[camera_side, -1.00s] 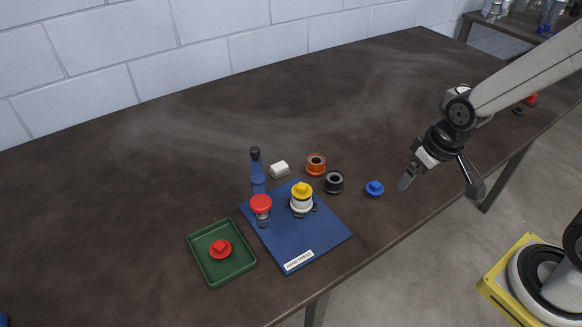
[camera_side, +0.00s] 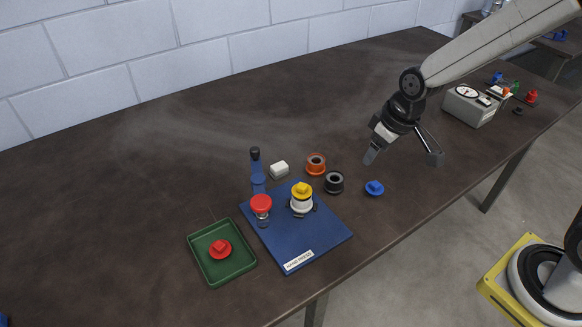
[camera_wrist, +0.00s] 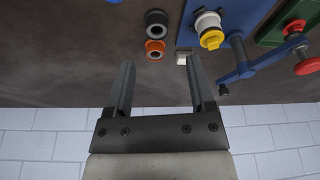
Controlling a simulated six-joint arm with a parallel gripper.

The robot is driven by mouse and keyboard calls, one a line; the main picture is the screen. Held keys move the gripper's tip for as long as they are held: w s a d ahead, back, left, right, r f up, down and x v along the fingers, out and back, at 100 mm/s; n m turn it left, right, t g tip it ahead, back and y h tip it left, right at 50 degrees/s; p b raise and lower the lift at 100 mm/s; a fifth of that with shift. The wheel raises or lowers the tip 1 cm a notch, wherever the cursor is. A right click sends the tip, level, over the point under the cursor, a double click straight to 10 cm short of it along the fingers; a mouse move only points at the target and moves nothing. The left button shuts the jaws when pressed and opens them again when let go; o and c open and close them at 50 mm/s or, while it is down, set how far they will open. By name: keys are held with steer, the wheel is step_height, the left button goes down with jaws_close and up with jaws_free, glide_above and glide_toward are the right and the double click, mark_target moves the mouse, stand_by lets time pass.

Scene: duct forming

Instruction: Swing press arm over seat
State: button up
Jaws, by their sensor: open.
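The hand press has a blue base plate (camera_side: 320,240) and a blue post at its back left. Its blue press arm (camera_wrist: 265,61) shows in the wrist view, reaching from the post toward a red knob (camera_side: 261,202). The knob stands to the left of the seat, so the arm is off to the side. On the seat is a white part (camera_side: 301,205) with a yellow top (camera_side: 302,189); they hide most of the seat. My gripper (camera_side: 403,158) is open and empty, above the table to the right of the press. Its open fingers (camera_wrist: 159,62) also show in the wrist view.
A green tray (camera_side: 246,268) with a red part (camera_side: 220,248) lies left of the press. An orange ring (camera_side: 316,164), a black ring (camera_side: 334,182), a white block (camera_side: 279,169) and a blue part (camera_side: 374,188) lie nearby. A grey gauge box (camera_side: 464,108) stands at right.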

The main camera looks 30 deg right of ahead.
steer(key=w+a+r+n+y, duration=0.15)
steer(key=w+a+n, duration=0.25)
steer(key=w+a, duration=0.55)
steer(key=n+y, duration=0.1)
steer(key=n, duration=0.2)
glide_toward(255, 149)
steer(key=shift+x, duration=0.8)
steer(key=shift+f, duration=0.1)
steer(key=shift+x, duration=3.8)
jaws_close()
